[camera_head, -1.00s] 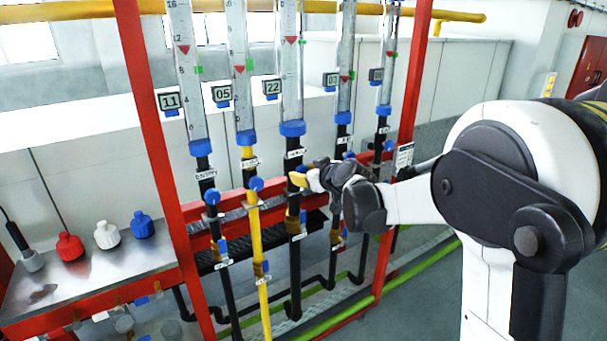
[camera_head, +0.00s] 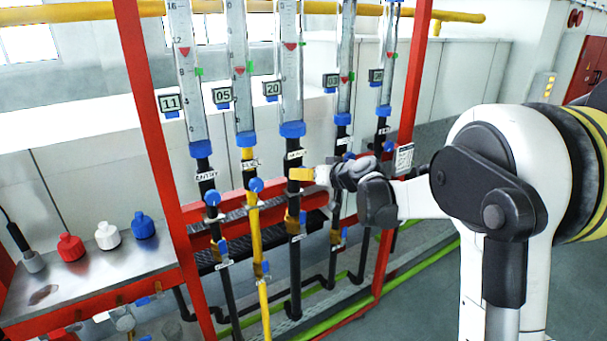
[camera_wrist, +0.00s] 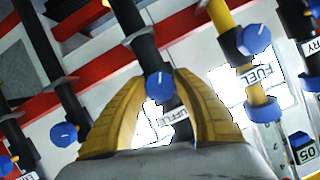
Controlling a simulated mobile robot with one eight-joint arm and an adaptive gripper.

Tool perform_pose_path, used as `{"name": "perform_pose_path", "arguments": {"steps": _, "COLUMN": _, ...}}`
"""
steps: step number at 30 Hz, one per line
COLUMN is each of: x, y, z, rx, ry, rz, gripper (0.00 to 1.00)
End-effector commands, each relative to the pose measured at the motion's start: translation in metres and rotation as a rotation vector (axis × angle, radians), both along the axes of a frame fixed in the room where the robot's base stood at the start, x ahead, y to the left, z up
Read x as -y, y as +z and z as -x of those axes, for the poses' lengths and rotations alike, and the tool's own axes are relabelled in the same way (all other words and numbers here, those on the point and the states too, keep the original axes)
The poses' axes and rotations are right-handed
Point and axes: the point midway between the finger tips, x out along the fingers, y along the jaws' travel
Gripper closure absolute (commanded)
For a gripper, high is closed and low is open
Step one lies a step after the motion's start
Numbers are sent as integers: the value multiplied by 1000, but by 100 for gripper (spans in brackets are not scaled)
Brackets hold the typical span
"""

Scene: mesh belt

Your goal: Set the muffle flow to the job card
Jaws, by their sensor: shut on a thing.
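My gripper (camera_head: 301,174) is at the valve of the third tube from the left. In the wrist view its two yellow fingers (camera_wrist: 160,100) are closed around the blue muffle knob (camera_wrist: 160,86), which has a white pointer mark. The label (camera_wrist: 178,117) behind it reads partly "UFFLE". In the head view the fingers hide this knob. The muffle flow tube (camera_head: 291,85) has a red float (camera_head: 291,47), and its display (camera_head: 271,89) reads 20. A white printed card (camera_head: 404,158) hangs on the right red post; its text is too small to read.
Neighbouring tubes have displays reading 11 (camera_head: 170,103) and 05 (camera_head: 222,96). The fuel knob (camera_wrist: 257,38) sits close beside my fingers. Red rails and posts frame the panel.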

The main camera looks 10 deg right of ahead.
Motion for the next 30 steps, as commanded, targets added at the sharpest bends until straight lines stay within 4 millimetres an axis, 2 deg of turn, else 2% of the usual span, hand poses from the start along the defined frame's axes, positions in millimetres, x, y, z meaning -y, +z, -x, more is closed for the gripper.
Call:
{"name": "perform_pose_path", "arguments": {"steps": 6, "x": 0, "y": 0, "z": -1, "rx": -55, "ry": -1, "rz": -173, "gripper": 96}}
{"name": "perform_pose_path", "arguments": {"steps": 15, "x": 0, "y": 0, "z": 0, "rx": -111, "ry": -1, "rz": -343, "gripper": 96}}
{"name": "perform_pose_path", "arguments": {"steps": 30, "x": -1, "y": 0, "z": 0, "rx": -136, "ry": 1, "rz": -419, "gripper": 96}}
